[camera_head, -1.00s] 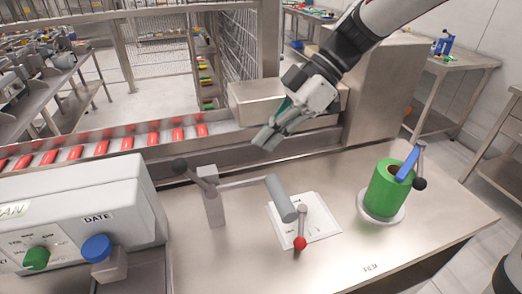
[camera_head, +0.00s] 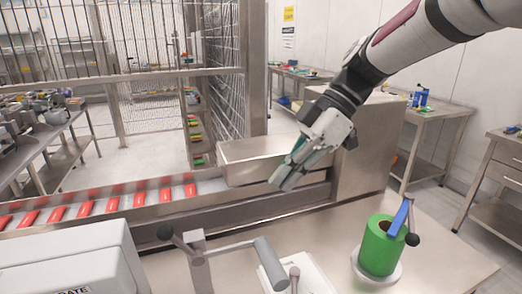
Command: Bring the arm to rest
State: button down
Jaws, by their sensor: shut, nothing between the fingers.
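My gripper (camera_head: 284,178) is in the upper middle of the view, at the end of my arm, which reaches in from the top right. Its fingers are together and point down and to the left, with nothing between them. It is in the air in front of the steel box (camera_head: 262,152) on the conveyor. In the picture it is above the grey roller of the lever fixture and apart from it.
Red packs (camera_head: 140,200) lie in a row on the conveyor at left. A lever fixture (camera_head: 200,262), a grey roller (camera_head: 270,262) and a green roll (camera_head: 381,250) stand on the steel bench (camera_head: 440,262). A white machine (camera_head: 70,268) is at lower left.

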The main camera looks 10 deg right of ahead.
jog(key=s+d+f+m+t+h, duration=0.1)
jog(key=s+d+m+t+h, duration=0.1)
jog(key=s+m, duration=0.4)
jog(key=s+d+f+m+t+h, duration=0.1)
jog(key=s+d+m+t+h, duration=0.1)
jog(key=s+d+m, duration=0.3)
jog(key=s+d+f+m+t+h+p, duration=0.1)
jog(key=s+d+m+t+h, duration=0.1)
jog(key=s+m, duration=0.6)
jog(key=shift+s+d+f+m+h, duration=0.2)
jog(key=shift+d+m+h, duration=0.2)
jog(key=shift+d+h, duration=0.35)
